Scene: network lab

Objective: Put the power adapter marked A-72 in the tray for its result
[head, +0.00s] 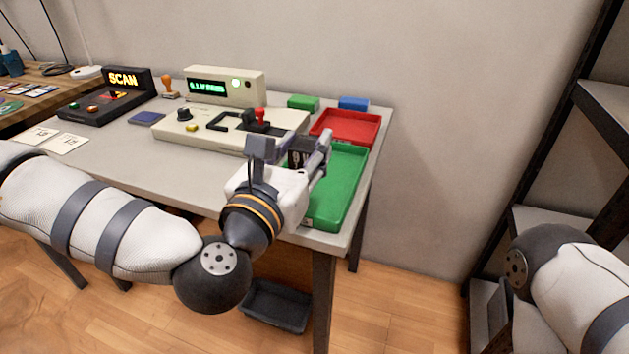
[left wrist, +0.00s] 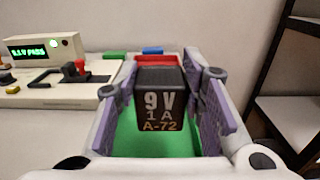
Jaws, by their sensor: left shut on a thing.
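The black power adapter (head: 303,150) is in the jaws of my left gripper (head: 297,150). In the left wrist view the adapter (left wrist: 158,95) shows the marks 9 V, 1 A and A-72, with the gripper's purple-grey fingers (left wrist: 160,108) on either side. It is held above the green tray (head: 343,192), near the tray's left side in the head view. The red tray (head: 352,126) lies just behind the green one. The tester's display (left wrist: 38,49) reads 9.1V PASS in green. My right gripper is out of view; only part of that arm shows.
The cream tester (head: 222,128) with a red-handled lever stands left of the trays. Green (head: 303,103) and blue (head: 354,103) blocks lie behind them. A SCAN device (head: 110,95) stands further left. A dark bin (head: 276,306) is on the floor and a shelf rack (head: 541,140) at right.

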